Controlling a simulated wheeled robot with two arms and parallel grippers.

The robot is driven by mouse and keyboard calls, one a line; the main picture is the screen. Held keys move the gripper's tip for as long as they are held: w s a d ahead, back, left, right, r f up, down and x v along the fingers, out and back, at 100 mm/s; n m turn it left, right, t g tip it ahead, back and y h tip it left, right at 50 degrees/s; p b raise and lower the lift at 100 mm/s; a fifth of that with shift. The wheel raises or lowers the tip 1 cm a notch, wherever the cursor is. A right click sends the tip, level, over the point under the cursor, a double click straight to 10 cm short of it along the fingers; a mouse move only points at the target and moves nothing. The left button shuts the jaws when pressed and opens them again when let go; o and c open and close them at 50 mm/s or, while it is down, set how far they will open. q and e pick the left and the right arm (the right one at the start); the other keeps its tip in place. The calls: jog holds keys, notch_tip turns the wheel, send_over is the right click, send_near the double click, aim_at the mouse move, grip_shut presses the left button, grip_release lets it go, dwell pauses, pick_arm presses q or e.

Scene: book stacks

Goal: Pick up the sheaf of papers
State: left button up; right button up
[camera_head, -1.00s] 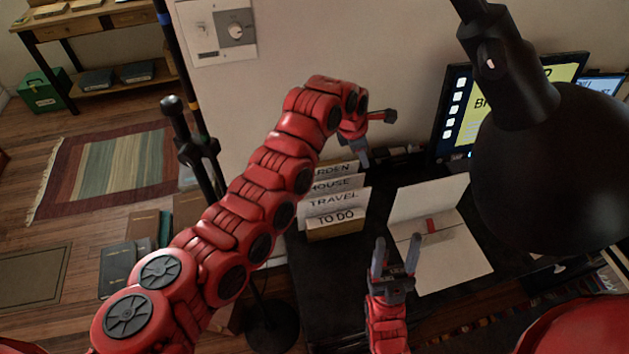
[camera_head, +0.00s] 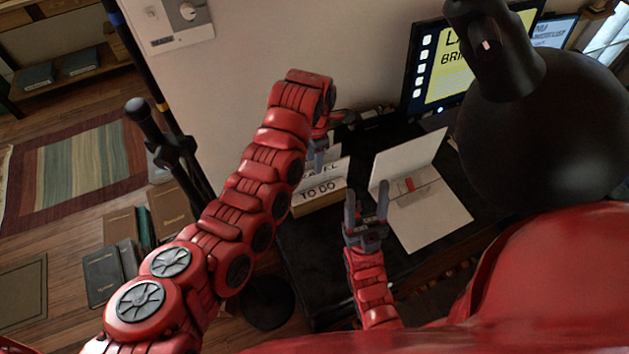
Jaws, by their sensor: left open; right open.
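My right gripper (camera_head: 366,208) is open and empty, fingers pointing up the picture, just left of the folder's lower part.
A monitor (camera_head: 450,68) stands behind the folder. A large black lamp (camera_head: 545,130) overhangs the desk on the right. A black stand (camera_head: 165,145) rises left of my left arm. Books (camera_head: 110,270) lie on the floor. Bare desk (camera_head: 310,250) shows in front of the holder.

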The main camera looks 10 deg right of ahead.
aim_at(315, 175)
pick_arm(q)
jog(key=f+p, duration=0.2)
jog(key=f, duration=0.1)
jog(key=f+p, duration=0.1)
jog(key=shift+s+f, duration=0.25)
jog(key=shift+f, duration=0.8)
jog(key=shift+f+b, duration=0.2)
jog(key=shift+b, duration=0.1)
grip_shut()
dwell(0.3)
